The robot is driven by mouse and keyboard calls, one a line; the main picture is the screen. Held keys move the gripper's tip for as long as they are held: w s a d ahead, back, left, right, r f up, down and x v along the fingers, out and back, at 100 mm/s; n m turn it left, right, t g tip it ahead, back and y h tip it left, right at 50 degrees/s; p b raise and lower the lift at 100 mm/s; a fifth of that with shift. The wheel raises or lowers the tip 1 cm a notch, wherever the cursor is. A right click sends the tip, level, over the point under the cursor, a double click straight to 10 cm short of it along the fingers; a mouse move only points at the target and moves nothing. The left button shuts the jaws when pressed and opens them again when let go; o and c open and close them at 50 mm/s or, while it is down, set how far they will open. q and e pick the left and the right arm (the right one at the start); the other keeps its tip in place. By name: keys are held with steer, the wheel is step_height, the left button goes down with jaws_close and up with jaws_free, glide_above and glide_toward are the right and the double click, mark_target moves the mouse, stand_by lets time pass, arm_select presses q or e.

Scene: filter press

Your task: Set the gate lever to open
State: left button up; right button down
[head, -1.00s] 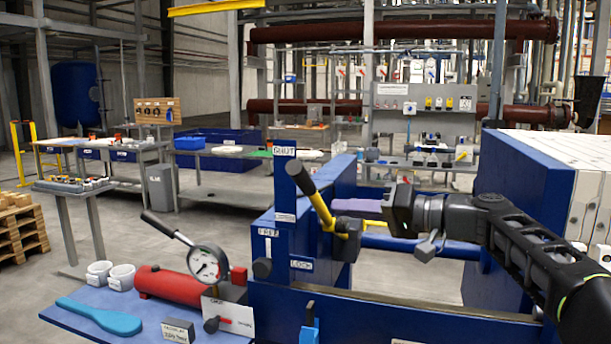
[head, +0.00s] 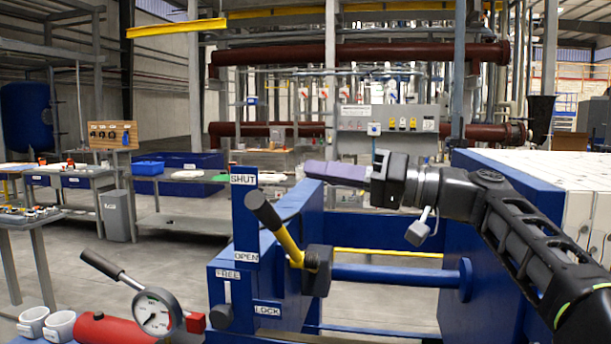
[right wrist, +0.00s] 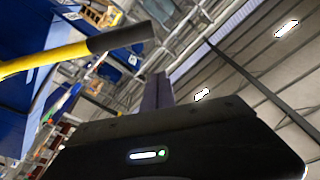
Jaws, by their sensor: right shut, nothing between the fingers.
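The gate lever (head: 289,244) is a yellow bar with a black grip (head: 262,210). It slants up and left from its dark pivot block (head: 317,270), and its tip is just below the SHUT label (head: 244,179). The OPEN label (head: 247,257) is lower on the same blue plate. My right gripper (head: 308,168) is shut and empty, its purple fingers pointing left above and right of the grip, apart from it. In the right wrist view the lever grip (right wrist: 120,38) lies left of and above the shut fingers (right wrist: 158,90). My left gripper is out of view.
A FREE/LOCK plate with a dark knob (head: 221,316) sits below the lever. A pressure gauge (head: 157,311) with a black-handled arm and a red cylinder (head: 108,330) stand at lower left. A blue rail (head: 395,275) runs right to the blue press block (head: 500,215).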

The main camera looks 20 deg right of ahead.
steer(key=p+x, duration=0.2)
steer(key=x, duration=0.7)
steer(key=shift+w+a+r+p, duration=0.1)
steer(key=shift+a+r+p, duration=0.15)
steer(key=shift+p, duration=0.15)
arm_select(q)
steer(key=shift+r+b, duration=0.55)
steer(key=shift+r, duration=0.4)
arm_select(e)
steer(key=s+f, duration=0.1)
steer(key=f, duration=0.1)
steer(key=s+f, duration=0.1)
steer(key=shift+s+a+f, duration=0.1)
steer(key=shift+s+f, duration=0.1)
steer(key=shift+f, duration=0.15)
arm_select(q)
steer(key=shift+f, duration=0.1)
